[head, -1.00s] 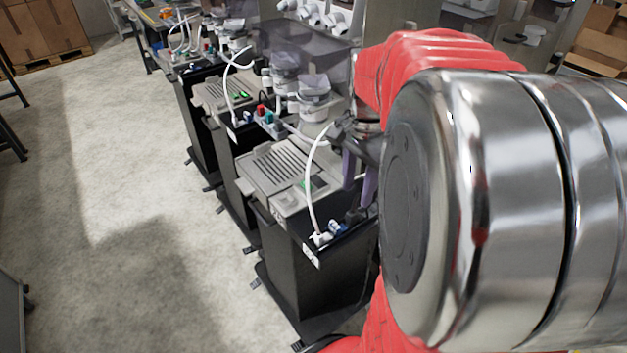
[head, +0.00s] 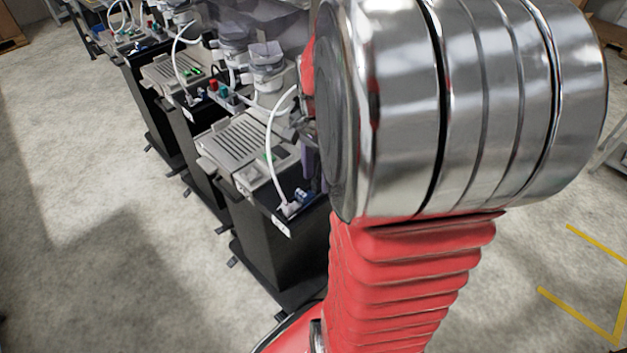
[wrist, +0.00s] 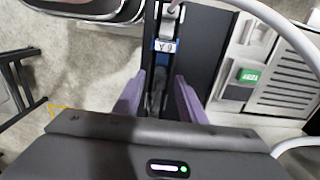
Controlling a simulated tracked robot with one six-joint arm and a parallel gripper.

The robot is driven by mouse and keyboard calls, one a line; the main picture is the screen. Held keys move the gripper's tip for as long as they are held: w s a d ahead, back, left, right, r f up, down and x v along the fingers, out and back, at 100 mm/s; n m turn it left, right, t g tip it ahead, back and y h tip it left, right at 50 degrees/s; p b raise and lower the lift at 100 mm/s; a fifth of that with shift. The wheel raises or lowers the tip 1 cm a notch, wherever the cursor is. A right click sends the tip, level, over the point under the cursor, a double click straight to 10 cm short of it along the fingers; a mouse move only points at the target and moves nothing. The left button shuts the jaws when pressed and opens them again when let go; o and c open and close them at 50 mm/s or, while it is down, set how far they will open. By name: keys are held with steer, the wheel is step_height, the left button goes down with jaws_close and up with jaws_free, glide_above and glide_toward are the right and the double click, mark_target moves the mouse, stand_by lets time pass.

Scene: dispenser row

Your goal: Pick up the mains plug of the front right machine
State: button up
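The front machine (head: 240,150) has a grey slatted tray top on a black cabinet. On its near black ledge are a white plug (head: 290,209) with a white cable and a blue connector (head: 302,195). The wrist view shows the blue connector (wrist: 165,45), marked "6 A", with a grey-white plug end (wrist: 171,12) above it. My gripper (wrist: 158,82) has two purple fingers apart over the ledge. A dark grey plug-like piece (wrist: 156,98) lies between or below them, with gaps showing; I cannot tell whether it is the mains plug. In the head view my arm hides most of the gripper.
More machines stand in a row toward the back left, the closest with red and teal connectors (head: 213,87). White cables arch above the tops. Bare floor (head: 90,190) lies left of the row. Yellow floor lines (head: 580,315) are at right.

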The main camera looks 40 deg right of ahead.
steer(key=shift+f, duration=0.5)
steer(key=shift+c, duration=0.2)
jaws_close()
stand_by(0.3)
